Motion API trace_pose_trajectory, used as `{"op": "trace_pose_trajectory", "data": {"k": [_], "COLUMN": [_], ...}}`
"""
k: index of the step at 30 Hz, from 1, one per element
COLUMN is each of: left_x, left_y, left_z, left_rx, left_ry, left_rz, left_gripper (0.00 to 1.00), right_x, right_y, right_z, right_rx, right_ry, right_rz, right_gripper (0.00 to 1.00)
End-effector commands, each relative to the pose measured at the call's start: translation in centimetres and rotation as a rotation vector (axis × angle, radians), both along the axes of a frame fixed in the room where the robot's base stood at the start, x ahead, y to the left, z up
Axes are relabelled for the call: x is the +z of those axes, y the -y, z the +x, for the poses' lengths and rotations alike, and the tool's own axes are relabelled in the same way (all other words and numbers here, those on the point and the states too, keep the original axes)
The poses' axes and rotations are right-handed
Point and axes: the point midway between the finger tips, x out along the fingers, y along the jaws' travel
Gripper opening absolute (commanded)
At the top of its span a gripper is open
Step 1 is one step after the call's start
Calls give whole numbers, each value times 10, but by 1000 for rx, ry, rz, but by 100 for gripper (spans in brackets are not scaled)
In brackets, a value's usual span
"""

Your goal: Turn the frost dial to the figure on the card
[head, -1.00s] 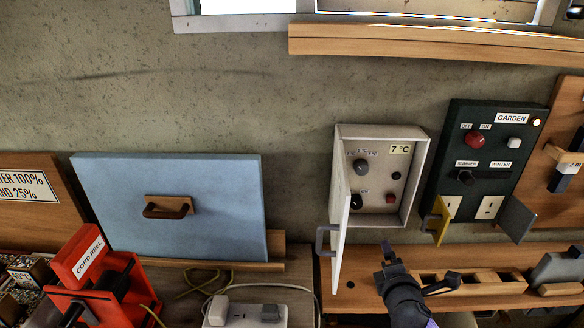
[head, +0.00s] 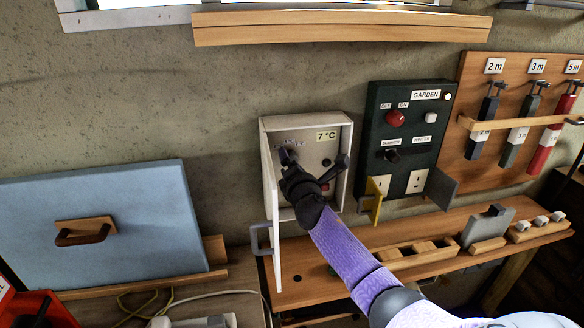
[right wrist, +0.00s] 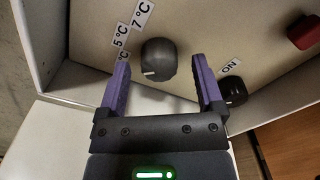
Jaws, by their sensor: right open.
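The white box (head: 347,185) on the wall is open, its door (head: 273,215) swung out at the left. The card (head: 326,135) inside reads 7 °C. The dark grey frost dial (right wrist: 159,58) shows in the right wrist view, its white mark pointing lower left. Labels 5 °C (right wrist: 121,36) and 7 °C (right wrist: 142,14) lie up and left of it; another is partly hidden by a finger. My right gripper (right wrist: 160,66) is open, one finger each side of the dial, with visible gaps. In the head view the gripper (head: 313,163) largely covers the dial. My left gripper is out of view.
A dark knob (right wrist: 234,90) marked ON and a red button (right wrist: 304,32) share the panel, the knob close to a finger. The green garden panel (head: 410,155) with a yellow flap (head: 374,200) stands to the right. A wooden shelf (head: 340,275) runs below.

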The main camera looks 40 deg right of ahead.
Motion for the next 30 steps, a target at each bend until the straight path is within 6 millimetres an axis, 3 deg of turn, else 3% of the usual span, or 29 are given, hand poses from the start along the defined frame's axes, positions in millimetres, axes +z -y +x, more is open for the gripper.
{"op": "trace_pose_trajectory", "data": {"k": [5,15,18,30], "left_x": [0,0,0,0], "left_y": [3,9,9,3], "left_z": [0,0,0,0], "left_rx": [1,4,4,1], "left_ry": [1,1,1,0], "left_rz": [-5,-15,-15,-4], "left_gripper": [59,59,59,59], "right_x": [0,0,0,0], "right_y": [0,0,0,0], "right_z": [0,0,0,0], "right_rx": [0,0,0,-1], "right_ry": [0,0,0,41], "right_rz": [0,1,1,78], "right_gripper": [86,16,0,0]}}
